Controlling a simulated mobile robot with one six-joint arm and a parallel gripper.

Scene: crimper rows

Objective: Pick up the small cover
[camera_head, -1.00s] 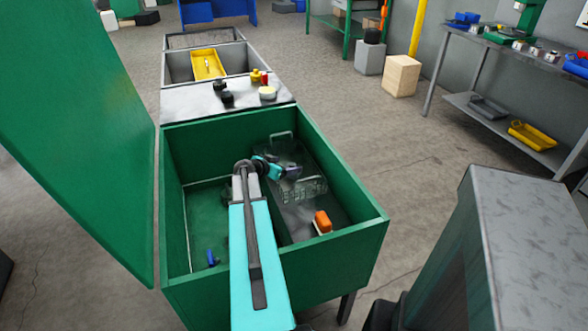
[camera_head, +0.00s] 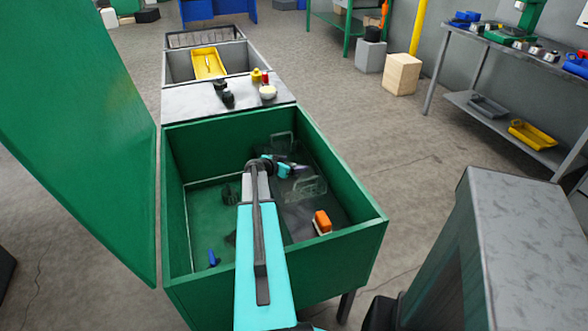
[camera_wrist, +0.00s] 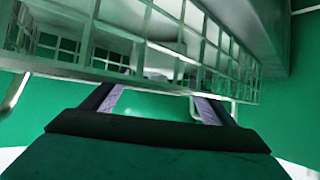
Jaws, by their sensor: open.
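My gripper (camera_head: 298,170) reaches down into the open green bin, at the end of the turquoise arm. In the wrist view its two purple-lined fingers (camera_wrist: 160,105) stand apart, with no object gripped between them. A clear piece with gridded walls (camera_wrist: 175,50) spans the upper wrist view, just beyond the fingers. In the head view, clear outlines with handle-like loops (camera_head: 304,188) show beside the gripper on the bin's dark right-hand floor. I cannot tell for sure which clear part is the small cover, or whether the fingers touch it.
The green bin's walls (camera_head: 350,236) surround the gripper. An orange block (camera_head: 322,222), a dark round part (camera_head: 230,193) and a blue part (camera_head: 214,258) lie inside. The raised green lid (camera_head: 80,130) stands at left. A grey ledge with small items (camera_head: 190,99) is behind.

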